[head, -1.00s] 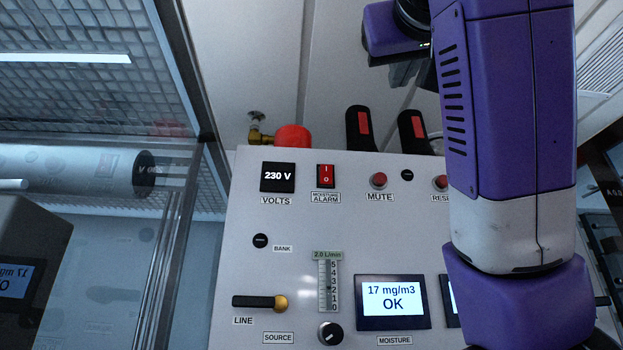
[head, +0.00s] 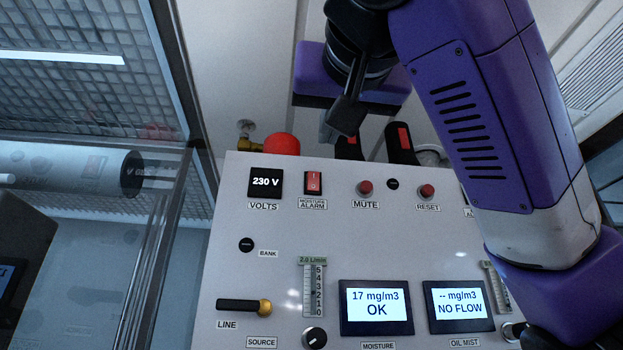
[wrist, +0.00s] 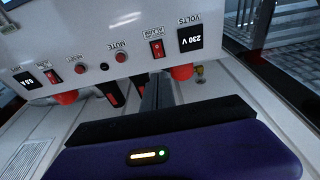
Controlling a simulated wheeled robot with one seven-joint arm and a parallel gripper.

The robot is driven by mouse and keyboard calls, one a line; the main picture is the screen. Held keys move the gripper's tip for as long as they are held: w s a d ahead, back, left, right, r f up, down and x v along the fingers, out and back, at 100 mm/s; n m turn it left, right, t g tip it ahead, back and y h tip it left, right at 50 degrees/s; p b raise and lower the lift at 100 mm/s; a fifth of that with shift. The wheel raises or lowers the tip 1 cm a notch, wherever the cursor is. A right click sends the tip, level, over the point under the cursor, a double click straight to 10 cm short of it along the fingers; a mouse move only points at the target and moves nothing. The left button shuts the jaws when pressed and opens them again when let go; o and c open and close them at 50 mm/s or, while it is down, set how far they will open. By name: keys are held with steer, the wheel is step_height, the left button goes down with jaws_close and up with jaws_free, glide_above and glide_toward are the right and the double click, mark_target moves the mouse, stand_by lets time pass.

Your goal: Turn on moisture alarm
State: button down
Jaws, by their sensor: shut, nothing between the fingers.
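The moisture alarm switch (head: 313,183) is a red rocker in a black frame, above its MOISTURE ALARM label on the panel. It also shows upside down in the wrist view (wrist: 157,48). I cannot tell surely which way the rocker is set. My gripper (head: 337,124) is shut and empty, behind the panel's top edge in the head view, above and slightly right of the switch. In the wrist view its dark fingers (wrist: 157,84) point toward the switch, apart from it.
The grey panel (head: 240,215) carries a 230 V display (head: 265,181), a MUTE button (head: 365,188), a RESET button (head: 427,191) and a moisture screen (head: 376,306) reading OK. A red knob (head: 282,144) and black-and-red handles (head: 401,145) stand behind its top edge. A glass enclosure is at left.

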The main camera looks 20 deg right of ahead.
steer(key=p, duration=0.8)
glide_toward(311, 173)
steer(key=x, duration=0.5)
steer(key=shift+d+r, duration=0.2)
steer(key=shift+d, duration=0.05)
steer(key=shift+x, duration=0.8)
steer(key=shift+f, duration=0.2)
steer(key=shift+a+b, duration=0.2)
steer(key=shift+b, duration=0.1)
steer(key=shift+w+b, duration=0.35)
steer(key=shift+b, duration=0.45)
steer(key=shift+d+r, duration=0.2)
steer(key=shift+r, duration=0.15)
steer(key=shift+s+r+p, duration=0.1)
steer(key=shift+p, duration=0.2)
